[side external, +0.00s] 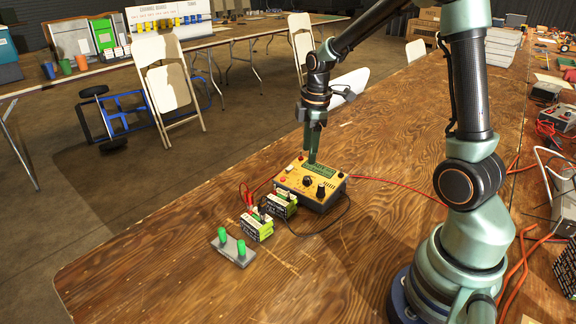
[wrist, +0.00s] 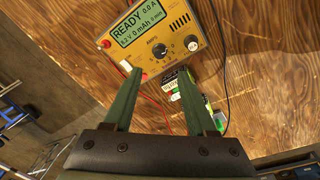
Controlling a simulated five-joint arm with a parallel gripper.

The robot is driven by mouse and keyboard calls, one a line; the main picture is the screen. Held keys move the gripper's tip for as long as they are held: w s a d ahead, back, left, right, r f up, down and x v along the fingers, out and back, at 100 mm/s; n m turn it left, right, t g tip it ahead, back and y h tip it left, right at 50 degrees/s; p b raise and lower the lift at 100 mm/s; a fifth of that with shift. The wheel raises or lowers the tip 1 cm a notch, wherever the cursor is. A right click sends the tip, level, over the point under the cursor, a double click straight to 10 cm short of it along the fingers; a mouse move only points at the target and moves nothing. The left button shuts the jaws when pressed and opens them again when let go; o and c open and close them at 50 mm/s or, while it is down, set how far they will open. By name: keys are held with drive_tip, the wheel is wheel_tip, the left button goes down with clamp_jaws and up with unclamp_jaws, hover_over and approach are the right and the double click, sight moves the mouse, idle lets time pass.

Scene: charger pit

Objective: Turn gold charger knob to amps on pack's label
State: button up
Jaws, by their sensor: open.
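The gold charger (side external: 310,183) sits on the wooden table in the side view, with a black knob (side external: 322,190) on its top face.
A grey block with two green posts (side external: 232,246) stands left of the packs. Red and black leads (side external: 330,229) run around the charger and packs. Bare wood lies toward the table's near left. More cables and boxes lie at the right.

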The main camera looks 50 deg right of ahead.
sight(307, 178)
drive_tip(key=f, duration=0.8)
drive_tip(key=shift+w+d+f, duration=0.2)
drive_tip(key=shift+w+d, duration=0.1)
drive_tip(key=shift+w, duration=0.05)
drive_tip(key=shift+c, duration=0.4)
clamp_jaws()
